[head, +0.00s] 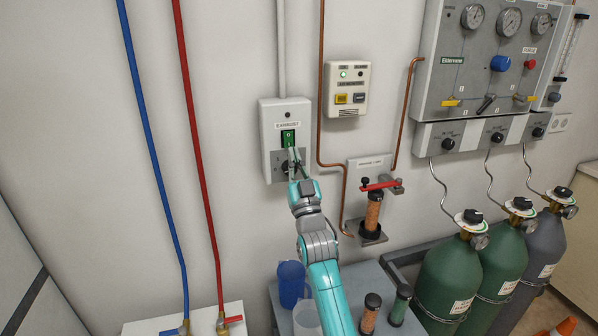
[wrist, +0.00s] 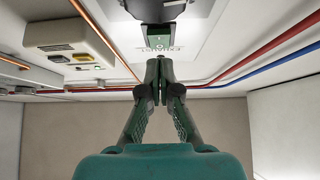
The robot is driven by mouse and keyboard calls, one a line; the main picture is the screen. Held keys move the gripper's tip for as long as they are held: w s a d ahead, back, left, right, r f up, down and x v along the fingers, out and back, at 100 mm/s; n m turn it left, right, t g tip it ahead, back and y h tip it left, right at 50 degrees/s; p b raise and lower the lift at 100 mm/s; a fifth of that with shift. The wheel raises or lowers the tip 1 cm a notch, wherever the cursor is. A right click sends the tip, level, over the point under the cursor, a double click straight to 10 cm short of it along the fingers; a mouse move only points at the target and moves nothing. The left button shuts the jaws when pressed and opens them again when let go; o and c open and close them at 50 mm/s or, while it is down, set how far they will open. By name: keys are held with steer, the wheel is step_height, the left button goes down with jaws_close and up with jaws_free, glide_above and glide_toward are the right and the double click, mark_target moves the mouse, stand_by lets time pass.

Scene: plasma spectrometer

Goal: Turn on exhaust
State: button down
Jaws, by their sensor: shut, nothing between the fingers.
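A wall alarm unit (head: 347,88) with a lit green light is to the right. A copper pipe (head: 320,110) runs between it and the box. A gas cartridge with a red handle (head: 380,184) is at lower right. Gas cylinders (head: 450,280) stand further right. The wall at left is clear up to a red pipe (head: 190,100).

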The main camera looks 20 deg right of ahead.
mark_target(289, 146)
steer(key=shift+w+f, duration=0.1)
steer(key=shift+w, duration=1.1)
steer(key=shift+w+f, duration=0.15)
steer(key=shift+w, duration=0.3)
